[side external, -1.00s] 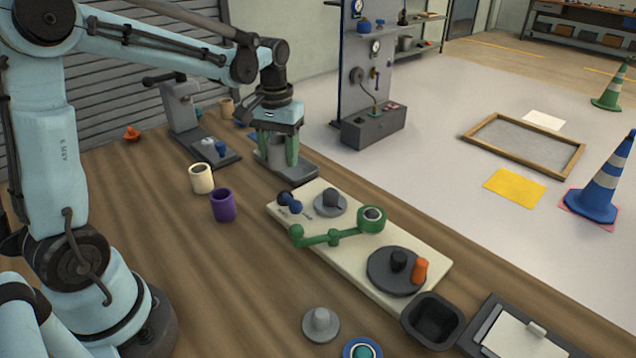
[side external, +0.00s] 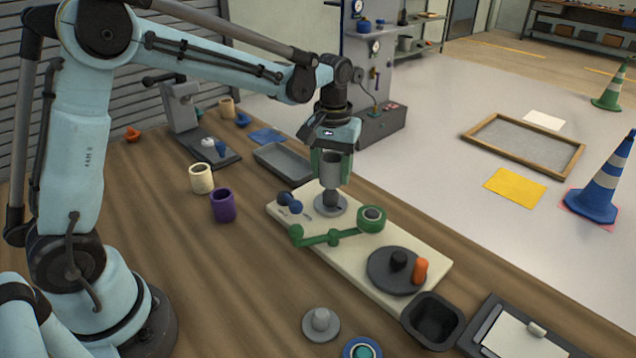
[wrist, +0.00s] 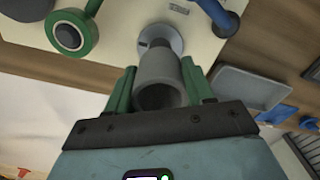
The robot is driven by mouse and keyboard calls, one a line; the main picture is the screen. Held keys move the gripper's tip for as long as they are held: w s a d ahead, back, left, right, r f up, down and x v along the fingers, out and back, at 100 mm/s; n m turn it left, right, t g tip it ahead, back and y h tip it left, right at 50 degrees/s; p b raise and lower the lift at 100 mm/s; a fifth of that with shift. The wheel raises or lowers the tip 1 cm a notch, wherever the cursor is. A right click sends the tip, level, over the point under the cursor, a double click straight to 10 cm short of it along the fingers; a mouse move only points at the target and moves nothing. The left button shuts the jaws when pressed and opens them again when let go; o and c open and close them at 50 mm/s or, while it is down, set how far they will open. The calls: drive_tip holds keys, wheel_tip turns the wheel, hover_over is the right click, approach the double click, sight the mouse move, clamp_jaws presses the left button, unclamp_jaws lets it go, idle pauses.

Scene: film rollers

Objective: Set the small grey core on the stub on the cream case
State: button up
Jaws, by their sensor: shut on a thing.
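The cream case (side external: 300,244) lies flat on the wooden table. Near its far end is a grey disc with an upright stub (side external: 331,200). My gripper (side external: 331,180) is shut on the small grey core (side external: 331,166), a hollow grey cylinder held upright just above the stub. In the wrist view the core (wrist: 160,78) sits between the green fingers, and the stub's disc (wrist: 160,38) shows just beyond it. The core looks roughly in line with the stub. I cannot tell whether they touch.
A green arm with a roller (side external: 371,218) crosses the case near the stub. A dark disc (side external: 380,275) with black and orange knobs is at the near end. A grey tray (side external: 285,163) lies beyond. Cream (side external: 201,178) and purple (side external: 223,205) cores stand at left.

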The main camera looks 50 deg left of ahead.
sight(331, 191)
drive_tip(key=shift+f, duration=2.4)
drive_tip(key=o, duration=1.1)
drive_tip(key=shift+r, duration=0.1)
wheel_tip(331, 191, up, 12)
drive_tip(key=shift+f, duration=0.1)
drive_tip(key=shift+s, duration=0.1)
